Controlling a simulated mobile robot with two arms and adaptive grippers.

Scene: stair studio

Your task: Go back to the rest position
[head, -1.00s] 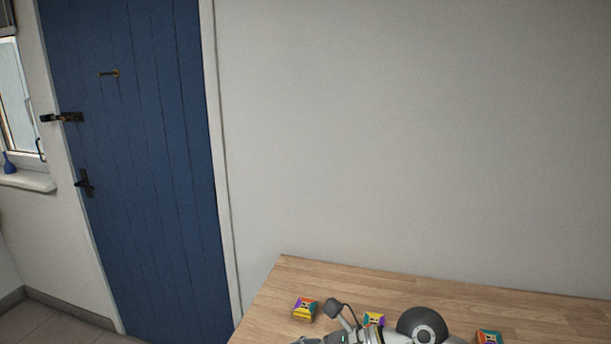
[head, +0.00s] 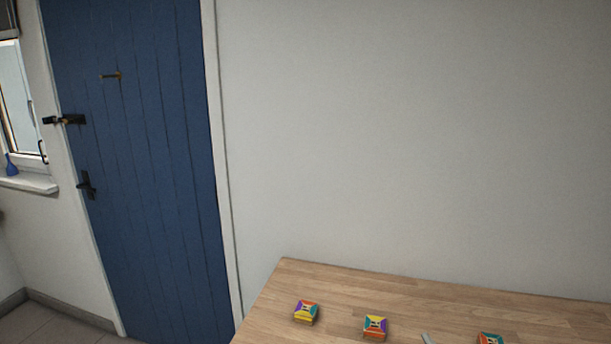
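Neither gripper shows clearly in the head view. A small grey piece (head: 426,339) shows at the bottom edge, between two of the boxes; it may be part of my arm, but I cannot tell. Three small colourful boxes lie apart on the wooden table: a left one (head: 306,312), a middle one (head: 375,328) and a right one (head: 490,339), which is cut off by the bottom edge.
The wooden table (head: 330,283) stands against a pale wall (head: 420,140). A closed blue door (head: 150,150) is at the left. A window (head: 18,100) with a blue bottle (head: 11,165) on its sill is at the far left. Floor shows at the lower left.

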